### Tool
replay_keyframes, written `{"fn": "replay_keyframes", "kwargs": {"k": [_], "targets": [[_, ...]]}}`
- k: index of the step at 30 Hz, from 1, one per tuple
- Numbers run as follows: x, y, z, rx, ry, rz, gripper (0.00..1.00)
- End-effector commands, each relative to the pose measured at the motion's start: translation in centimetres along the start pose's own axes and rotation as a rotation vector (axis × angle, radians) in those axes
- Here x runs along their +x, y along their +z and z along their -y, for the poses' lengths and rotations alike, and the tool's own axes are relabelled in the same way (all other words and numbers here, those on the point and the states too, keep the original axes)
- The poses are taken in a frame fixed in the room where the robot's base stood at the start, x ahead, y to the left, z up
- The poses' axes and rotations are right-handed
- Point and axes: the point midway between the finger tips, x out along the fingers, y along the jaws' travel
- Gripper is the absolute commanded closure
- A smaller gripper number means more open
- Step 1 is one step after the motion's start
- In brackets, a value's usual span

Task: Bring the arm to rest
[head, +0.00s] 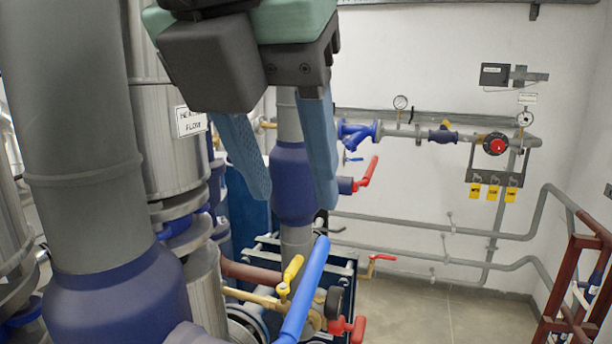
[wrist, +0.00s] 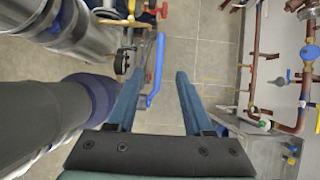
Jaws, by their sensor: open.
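My gripper (head: 297,200) hangs from the top of the head view with its two blue fingers pointing down. The fingers are spread apart with nothing between them. In the wrist view my gripper (wrist: 166,76) is also open and empty. A long blue lever handle (head: 305,295) stands below the fingertips in the head view. In the wrist view the same blue handle (wrist: 157,72) shows close to the left finger. I cannot tell for sure how far apart they are in depth.
A thick grey pipe (head: 70,130) stands at the left. A yellow valve handle (head: 291,274) and red handles (head: 367,175) sit around the middle pipework. A dark red frame (head: 575,290) stands at the right. Tiled floor (head: 420,318) is clear between them.

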Motion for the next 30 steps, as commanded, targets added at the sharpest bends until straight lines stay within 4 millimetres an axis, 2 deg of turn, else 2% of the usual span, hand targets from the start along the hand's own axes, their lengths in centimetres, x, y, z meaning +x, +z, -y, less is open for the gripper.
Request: {"fn": "replay_keyframes", "kwargs": {"k": [4, 8, 13, 18, 21, 24, 26, 30], "targets": [[0.5, 0.8, 0.6, -0.044, -0.024, 0.045, 0.49], [1.6, 3.7, 2.9, -0.228, -0.131, 0.202, 0.49], [1.4, 8.8, 6.7, -0.639, -0.442, 0.465, 0.49], [-1.0, 12.1, 8.6, -1.071, -0.856, 0.623, 0.49], [-2.8, 12.7, 8.5, -1.310, -1.128, 0.664, 0.49], [-4.3, 12.4, 7.6, -1.524, -1.411, 0.672, 0.49], [-5.1, 11.8, 6.9, -1.635, -1.584, 0.663, 0.49], [-6.6, 9.2, 4.8, -1.821, -1.978, 0.615, 0.49]]}}
